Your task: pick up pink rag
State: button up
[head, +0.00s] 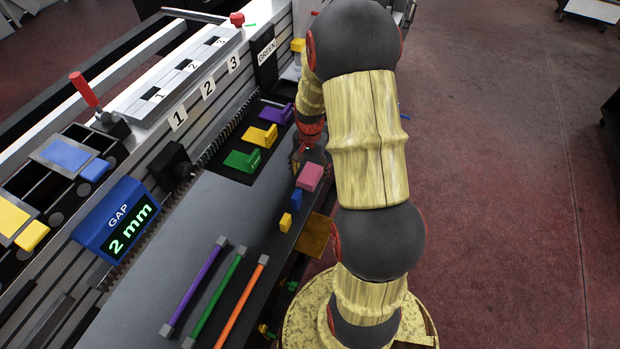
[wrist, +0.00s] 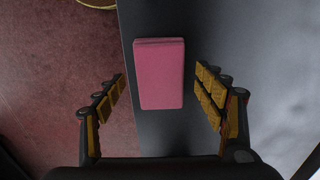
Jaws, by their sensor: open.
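The pink rag (head: 310,176) is a folded block-like piece on the grey table near its right edge in the head view. In the wrist view the pink rag (wrist: 159,74) lies between and ahead of my open fingers, with a gap on both sides. My gripper (wrist: 161,92) is open and empty, one finger to the left over the table's edge side and one to the right over the table. In the head view my gripper (head: 308,155) is partly hidden by my arm, close beside the rag.
A blue block (head: 296,200) and a yellow block (head: 285,222) stand near the rag along the table edge. Purple, green (head: 243,160) and yellow pieces lie on a black mat. Three coloured rods (head: 215,295) lie at the front. The table (head: 225,210) is clear between.

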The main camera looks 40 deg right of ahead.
jog(key=shift+f, duration=0.1)
jog(key=shift+c, duration=1.3)
jog(key=c, duration=0.9)
jog(key=shift+c, duration=0.2)
notch_tip(320, 180, up, 28)
jog(key=p, duration=0.7)
jog(key=o, duration=0.6)
jog(key=c, duration=0.5)
